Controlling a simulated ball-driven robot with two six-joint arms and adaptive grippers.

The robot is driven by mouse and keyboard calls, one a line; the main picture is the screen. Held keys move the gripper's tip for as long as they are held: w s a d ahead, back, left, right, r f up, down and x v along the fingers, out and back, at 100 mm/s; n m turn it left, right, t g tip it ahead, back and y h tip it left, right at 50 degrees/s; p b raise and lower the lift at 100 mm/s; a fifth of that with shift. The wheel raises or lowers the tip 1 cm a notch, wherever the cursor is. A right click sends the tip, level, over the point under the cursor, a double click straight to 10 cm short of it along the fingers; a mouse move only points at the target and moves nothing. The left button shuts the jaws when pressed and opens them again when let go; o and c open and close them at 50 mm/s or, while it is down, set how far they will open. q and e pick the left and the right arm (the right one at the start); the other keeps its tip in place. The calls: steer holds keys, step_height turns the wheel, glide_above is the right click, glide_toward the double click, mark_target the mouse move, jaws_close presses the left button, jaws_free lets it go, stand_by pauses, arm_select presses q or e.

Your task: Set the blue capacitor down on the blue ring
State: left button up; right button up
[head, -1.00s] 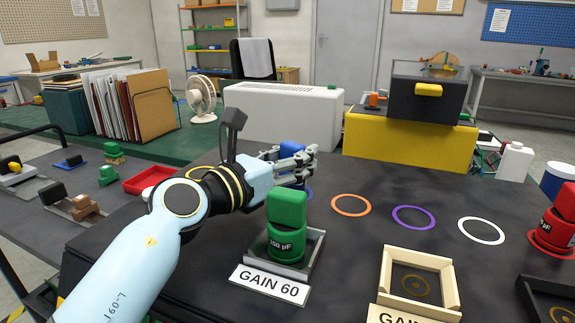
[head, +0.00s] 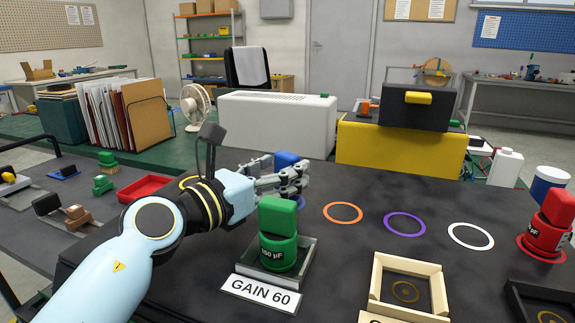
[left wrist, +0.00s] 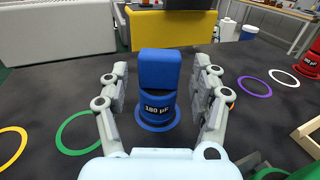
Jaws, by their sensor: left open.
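The blue capacitor (left wrist: 158,95), labelled 180 µF, stands upright on the table, its base inside the blue ring (left wrist: 145,126) in the left wrist view. In the head view its blue top (head: 287,159) shows behind my left gripper (head: 292,178), and its lower body is mostly hidden. My left gripper (left wrist: 160,92) is open, one finger on each side of the capacitor. In the left wrist view there are gaps between the fingers and the capacitor. My right gripper is in neither view.
A green capacitor (head: 278,222) stands in a tray labelled GAIN 60, close to my left wrist. Empty orange (head: 342,212), purple (head: 405,223) and white (head: 470,236) rings lie to the right. A wooden frame (head: 408,262) is at front right, and a red capacitor (head: 547,235) stands beyond.

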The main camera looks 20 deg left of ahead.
arm_select(q)
steer(key=v, duration=0.9)
steer(key=shift+s+a, duration=0.1)
steer(key=shift+s, duration=0.2)
